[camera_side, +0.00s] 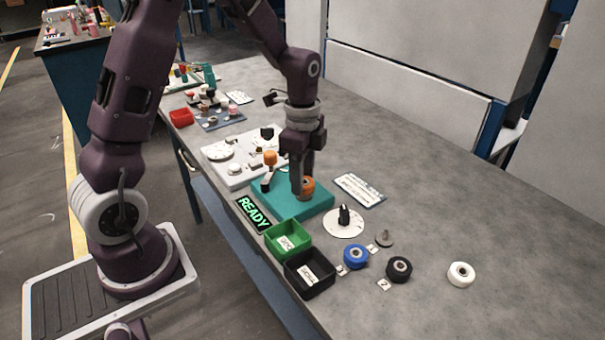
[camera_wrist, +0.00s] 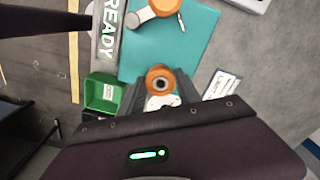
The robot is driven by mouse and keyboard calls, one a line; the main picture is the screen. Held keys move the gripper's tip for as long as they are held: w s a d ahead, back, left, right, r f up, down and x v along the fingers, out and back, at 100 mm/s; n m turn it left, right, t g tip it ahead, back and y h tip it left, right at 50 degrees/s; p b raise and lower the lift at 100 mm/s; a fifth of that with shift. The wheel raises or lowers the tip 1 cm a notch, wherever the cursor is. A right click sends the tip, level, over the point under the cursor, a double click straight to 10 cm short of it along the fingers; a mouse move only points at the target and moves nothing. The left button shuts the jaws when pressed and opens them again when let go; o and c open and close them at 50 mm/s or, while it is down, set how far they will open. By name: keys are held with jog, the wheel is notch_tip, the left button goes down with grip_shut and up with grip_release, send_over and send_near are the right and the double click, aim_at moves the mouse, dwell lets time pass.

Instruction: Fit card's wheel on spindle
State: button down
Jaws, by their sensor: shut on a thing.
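My gripper (camera_side: 302,190) is over the teal block (camera_side: 312,207), fingers pointing down. It is shut on an orange wheel (camera_side: 308,184), at or just above the block's top. In the wrist view the orange wheel (camera_wrist: 160,79) sits between the fingertips, its dark-centred hub facing the camera. I cannot tell whether a spindle is inside the hub. A pale arm with an orange end (camera_wrist: 165,6) lies over the teal block (camera_wrist: 195,40). A white card (camera_side: 359,190) lies right of the block; its print is unreadable. Blue (camera_side: 356,256), black (camera_side: 399,269) and white (camera_side: 461,274) wheels lie on the table.
A green bin (camera_side: 288,239) and a black bin (camera_side: 310,272) stand at the table's front edge, near a READY display (camera_side: 252,213). A white disc with a black knob (camera_side: 344,217) lies right of the block. A white board with parts (camera_side: 232,160) stands behind.

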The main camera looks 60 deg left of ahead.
jog(key=shift+f, duration=0.15)
jog(key=shift+f, duration=0.4)
jog(key=c, duration=0.8)
grip_release()
jog(key=shift+o, duration=0.2)
notch_tip(320, 180, up, 7)
jog(key=shift+r, duration=0.1)
